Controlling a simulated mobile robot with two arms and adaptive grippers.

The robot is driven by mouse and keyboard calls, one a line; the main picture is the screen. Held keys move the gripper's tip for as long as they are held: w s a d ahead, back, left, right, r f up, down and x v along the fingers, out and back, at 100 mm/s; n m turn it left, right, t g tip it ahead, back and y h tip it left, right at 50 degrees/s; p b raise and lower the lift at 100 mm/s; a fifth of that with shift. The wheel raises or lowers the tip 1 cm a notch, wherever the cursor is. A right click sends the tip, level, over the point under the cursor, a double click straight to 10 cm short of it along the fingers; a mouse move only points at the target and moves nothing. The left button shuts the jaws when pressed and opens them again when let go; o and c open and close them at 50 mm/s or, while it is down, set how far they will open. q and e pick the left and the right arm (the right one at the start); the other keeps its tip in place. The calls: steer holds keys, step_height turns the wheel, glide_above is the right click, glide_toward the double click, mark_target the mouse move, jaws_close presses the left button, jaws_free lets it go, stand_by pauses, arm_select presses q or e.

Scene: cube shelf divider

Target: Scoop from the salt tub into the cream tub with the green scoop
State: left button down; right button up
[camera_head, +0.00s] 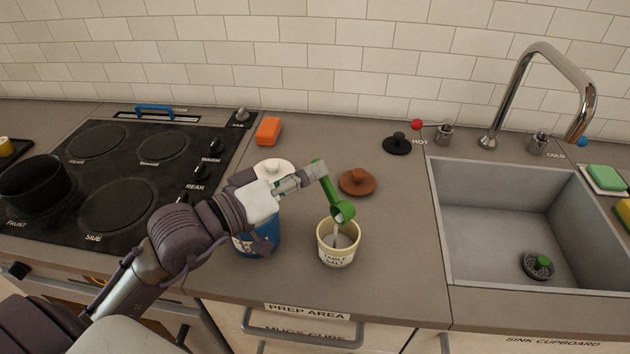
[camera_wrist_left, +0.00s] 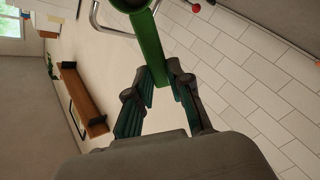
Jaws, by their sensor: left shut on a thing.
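My left gripper (camera_head: 314,172) is shut on the upper end of the green scoop (camera_head: 331,192). A blue tub (camera_head: 262,243) stands left of the cream tub, mostly hidden by my left arm. In the left wrist view the fingers (camera_wrist_left: 162,82) hold the green handle (camera_wrist_left: 150,42). My right gripper is not in view.
A brown lid (camera_head: 357,183), a black lid (camera_head: 397,145), a white lid (camera_head: 274,166) and an orange block (camera_head: 268,130) lie on the counter behind. A stove (camera_head: 120,170) is left, a sink (camera_head: 490,230) right. Counter between cream tub and sink is clear.

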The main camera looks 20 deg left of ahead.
arm_select(q)
steer(key=shift+s+a+f+t+h+b, duration=0.3)
steer(key=shift+s+t+h+b, duration=0.2)
steer(key=shift+t+b, duration=0.65)
steer(key=shift+s+a+f+t+h+b, duration=0.25)
steer(key=shift+s+t+h+b, duration=0.25)
steer(key=shift+b, duration=1.1)
